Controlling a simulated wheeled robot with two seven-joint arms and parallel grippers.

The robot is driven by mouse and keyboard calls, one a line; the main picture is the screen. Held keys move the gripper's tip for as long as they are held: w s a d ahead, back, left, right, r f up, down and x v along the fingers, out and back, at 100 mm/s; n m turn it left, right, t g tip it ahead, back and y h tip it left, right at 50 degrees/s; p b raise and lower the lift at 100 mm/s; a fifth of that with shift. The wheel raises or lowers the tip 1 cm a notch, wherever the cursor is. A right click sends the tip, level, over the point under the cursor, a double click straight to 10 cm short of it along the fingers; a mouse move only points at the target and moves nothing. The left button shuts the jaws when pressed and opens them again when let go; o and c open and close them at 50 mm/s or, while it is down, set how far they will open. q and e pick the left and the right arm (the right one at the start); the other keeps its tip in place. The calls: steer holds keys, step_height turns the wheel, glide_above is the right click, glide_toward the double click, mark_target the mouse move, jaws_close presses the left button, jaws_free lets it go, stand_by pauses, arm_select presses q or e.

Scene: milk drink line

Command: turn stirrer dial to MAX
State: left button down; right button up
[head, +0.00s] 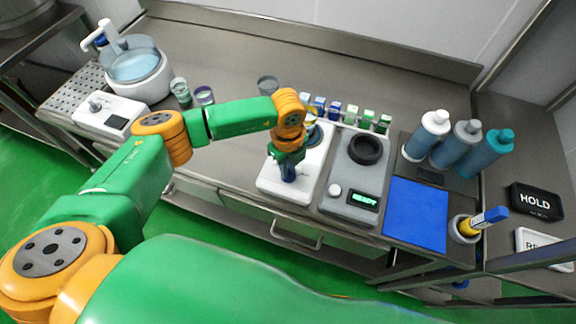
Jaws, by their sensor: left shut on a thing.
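The stirrer (270,185) is a white box-shaped unit on the steel counter, with a round plate at its back partly behind my arm. My left gripper (288,178) points down onto the front of the stirrer. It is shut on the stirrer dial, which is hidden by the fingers. The dial's markings and its setting cannot be read. My right gripper is not in view.
A grey unit (349,205) with a black ring and a lit READY display stands just right of the stirrer. Several small vials (351,115) stand behind. Bottles (427,135), a blue mat (416,214) and a HOLD sign (536,201) are at right. A water bath (137,70) is at left.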

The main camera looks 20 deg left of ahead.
arm_select(q)
steer(key=m+b, duration=0.2)
steer(key=shift+f+m, duration=0.15)
steer(key=shift+m, duration=0.25)
steer(key=m+b, duration=0.3)
steer(key=shift+m, duration=0.3)
steer(key=m+b, duration=0.6)
steer(key=shift+d, duration=0.1)
steer(key=m+b, duration=0.4)
steer(key=m, duration=0.1)
steer(key=shift+m, duration=0.4)
steer(key=m+b, duration=0.1)
steer(key=m, duration=0.1)
steer(key=shift+m, duration=0.3)
steer(key=shift+d+r+m+b, duration=0.1)
steer(key=shift+r+m+b, duration=0.1)
steer(key=shift+m+b, duration=0.95)
steer(key=shift+m+p, duration=0.35)
steer(key=shift+m, duration=0.1)
